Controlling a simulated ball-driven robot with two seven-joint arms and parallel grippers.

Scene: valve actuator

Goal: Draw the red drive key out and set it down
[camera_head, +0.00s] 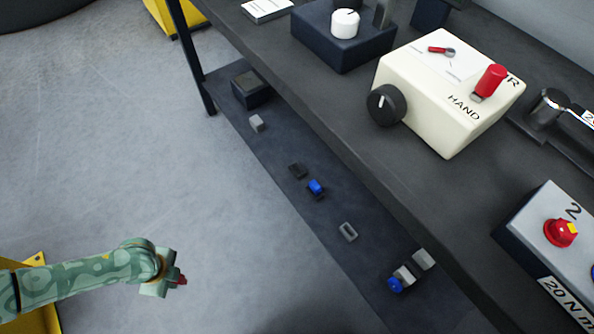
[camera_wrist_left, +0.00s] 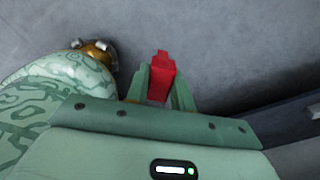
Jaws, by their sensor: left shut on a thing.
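My left gripper (camera_head: 172,281) is out over the bare floor at the lower left, away from the bench. It is shut on a small red piece, the red drive key (camera_head: 181,280). In the left wrist view the red key (camera_wrist_left: 161,72) stands up between the two green fingers, with a stepped, narrower top; its lower end is hidden between them. The cream valve actuator (camera_head: 445,85) sits on the bench with a black knob (camera_head: 386,105), a red lever (camera_head: 490,81) beside the word HAND, and a small red pointer on top. My right gripper is not in view.
The dark bench top (camera_head: 300,70) runs diagonally at the right, with a dark box with a white knob (camera_head: 345,24) and a box with a red knob (camera_head: 561,232). A lower shelf (camera_head: 270,165) holds several small blue, grey and black parts. Grey floor is clear around my left gripper.

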